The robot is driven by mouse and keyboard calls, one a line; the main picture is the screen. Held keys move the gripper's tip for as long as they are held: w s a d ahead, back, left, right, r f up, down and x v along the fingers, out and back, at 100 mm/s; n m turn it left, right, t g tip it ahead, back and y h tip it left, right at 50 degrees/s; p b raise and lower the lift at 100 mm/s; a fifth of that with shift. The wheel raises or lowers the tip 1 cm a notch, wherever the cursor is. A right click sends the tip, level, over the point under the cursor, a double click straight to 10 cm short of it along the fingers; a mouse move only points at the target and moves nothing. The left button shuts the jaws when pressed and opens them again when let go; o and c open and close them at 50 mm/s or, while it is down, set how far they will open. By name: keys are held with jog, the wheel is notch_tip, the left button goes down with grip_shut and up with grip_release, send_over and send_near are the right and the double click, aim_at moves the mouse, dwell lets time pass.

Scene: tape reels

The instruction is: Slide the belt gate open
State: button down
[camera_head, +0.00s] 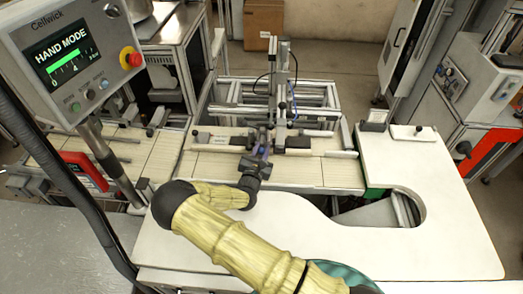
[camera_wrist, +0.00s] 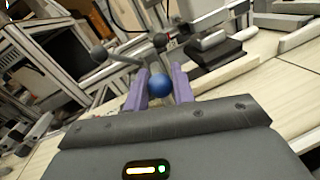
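My gripper (camera_head: 262,150) reaches over the pale belt (camera_head: 325,172) at its middle in the head view. In the wrist view, its two purple fingers (camera_wrist: 160,84) stand on either side of a blue ball knob (camera_wrist: 160,87). The knob fills the gap and appears touched by both fingers. What the knob is fixed to is mostly hidden. A metal and black assembly (camera_head: 283,95) stands across the belt just behind my gripper. I cannot tell which part of it is the gate. A grey rod with a dark ball end (camera_wrist: 99,53) is left of the fingers.
A control panel reading "HAND MODE" (camera_head: 72,62) with a red button (camera_head: 134,58) stands at left on a post. A white worktop (camera_head: 440,235) with a curved cutout lies at right. A cardboard box (camera_head: 263,22) is on the floor behind.

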jog(key=shift+w+r+p, duration=0.1)
jog(key=shift+r+p, duration=1.55)
jog(key=shift+r, duration=0.65)
jog(key=c, duration=1.5)
grip_release()
jog(key=shift+r, duration=0.1)
jog(key=shift+s+a+f+b, duration=0.15)
jog(key=shift+s+f+b, duration=0.15)
jog(key=shift+s, duration=0.35)
jog(key=b+v, duration=0.5)
jog(key=v, duration=1.1)
jog(key=shift+r, duration=0.25)
jog(key=shift+s+a, duration=0.15)
jog(key=shift+s, duration=0.05)
